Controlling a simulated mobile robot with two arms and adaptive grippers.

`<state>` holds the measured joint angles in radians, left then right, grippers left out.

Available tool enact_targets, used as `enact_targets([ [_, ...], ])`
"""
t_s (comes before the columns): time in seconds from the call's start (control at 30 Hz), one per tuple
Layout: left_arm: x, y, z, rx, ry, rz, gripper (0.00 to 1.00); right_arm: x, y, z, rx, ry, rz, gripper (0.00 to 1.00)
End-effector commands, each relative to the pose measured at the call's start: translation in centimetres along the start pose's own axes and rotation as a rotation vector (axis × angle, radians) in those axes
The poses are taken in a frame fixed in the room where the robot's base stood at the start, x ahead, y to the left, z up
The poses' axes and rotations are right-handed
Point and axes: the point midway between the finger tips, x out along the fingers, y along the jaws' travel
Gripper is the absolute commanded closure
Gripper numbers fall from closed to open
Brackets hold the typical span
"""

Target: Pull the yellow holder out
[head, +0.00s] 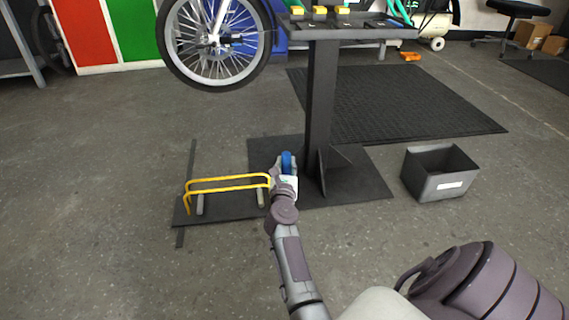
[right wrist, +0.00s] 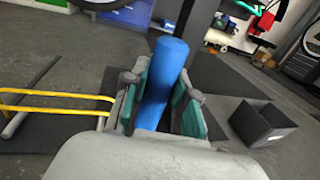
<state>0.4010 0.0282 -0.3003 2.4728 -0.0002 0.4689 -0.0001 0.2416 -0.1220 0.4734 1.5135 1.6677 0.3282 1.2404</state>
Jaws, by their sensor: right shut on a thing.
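The yellow holder (head: 228,188) is a pair of parallel yellow bars bent down at the left end, on a dark base plate on the floor. It also shows at the left of the right wrist view (right wrist: 60,94). My right gripper (head: 285,168) is at the right end of the holder, beside it. In the right wrist view its green-padded fingers (right wrist: 158,105) are shut on a blue cylinder (right wrist: 168,65), which stands up between them. The gripper hides the holder's right end, and I cannot tell whether they touch. My left gripper is not in view.
A dark stand post (head: 320,110) rises just right of my right gripper, with a tray (head: 350,33) on top. A bike wheel (head: 213,75) hangs at upper left. A dark open bin (head: 440,180) stands at right.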

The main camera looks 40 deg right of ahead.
Motion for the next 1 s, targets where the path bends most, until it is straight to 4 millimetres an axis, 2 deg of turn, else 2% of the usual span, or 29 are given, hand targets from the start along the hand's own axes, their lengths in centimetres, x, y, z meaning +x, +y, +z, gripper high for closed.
enact_targets([
  [0.33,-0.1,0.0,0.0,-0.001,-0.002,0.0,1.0,0.0,0.0,0.0,-0.001,-0.001,0.001,1.0],
  [0.37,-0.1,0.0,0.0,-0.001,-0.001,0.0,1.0,0.0,0.0,0.0,-0.001,-0.001,0.001,0.71],
  [0.5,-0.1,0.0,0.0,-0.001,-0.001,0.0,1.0,0.0,0.0,0.1,-0.001,-0.001,0.001,0.48],
  [0.83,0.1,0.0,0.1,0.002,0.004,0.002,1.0,0.0,0.0,0.1,0.001,-0.001,0.0,0.47],
  [1.0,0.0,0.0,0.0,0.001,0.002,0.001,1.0,0.0,0.0,1.2,0.004,-0.002,-0.001,0.47],
])
